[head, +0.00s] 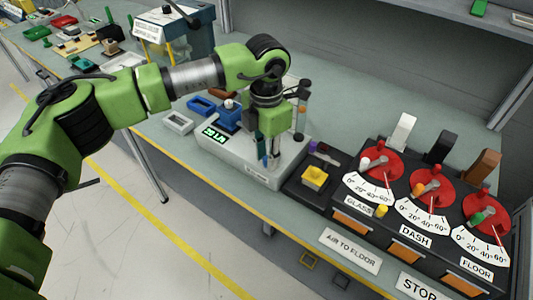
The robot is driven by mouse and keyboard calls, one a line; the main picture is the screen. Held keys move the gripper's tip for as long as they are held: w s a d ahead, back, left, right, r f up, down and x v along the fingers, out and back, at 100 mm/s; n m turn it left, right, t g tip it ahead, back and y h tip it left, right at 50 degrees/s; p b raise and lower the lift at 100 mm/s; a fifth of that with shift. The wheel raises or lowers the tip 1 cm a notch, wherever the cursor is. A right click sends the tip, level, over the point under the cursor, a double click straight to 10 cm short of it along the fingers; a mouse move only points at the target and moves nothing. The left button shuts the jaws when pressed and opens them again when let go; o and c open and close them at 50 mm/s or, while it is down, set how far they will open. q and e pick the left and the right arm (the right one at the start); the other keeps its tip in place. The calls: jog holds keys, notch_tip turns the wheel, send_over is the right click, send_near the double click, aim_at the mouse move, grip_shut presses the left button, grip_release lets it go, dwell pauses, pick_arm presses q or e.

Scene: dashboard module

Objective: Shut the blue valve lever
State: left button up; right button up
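My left arm reaches in from the left, and its gripper (268,150) points down over a pale grey box with a green display (214,135). The fingers are small and partly overlapped by the arm, so I cannot tell whether they are open or shut. A small blue part (265,160) shows right at the fingertips; it may be the blue valve lever, but its shape and position are mostly hidden. I cannot tell whether the gripper touches it. My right gripper is not in view.
Right of the grey box stands a black dashboard panel with red dials (381,163), levers and orange switches (352,222). A yellow button block (314,178) sits at its left end. A yellow-edged bench front borders the floor.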

pick_arm(q)
grip_shut()
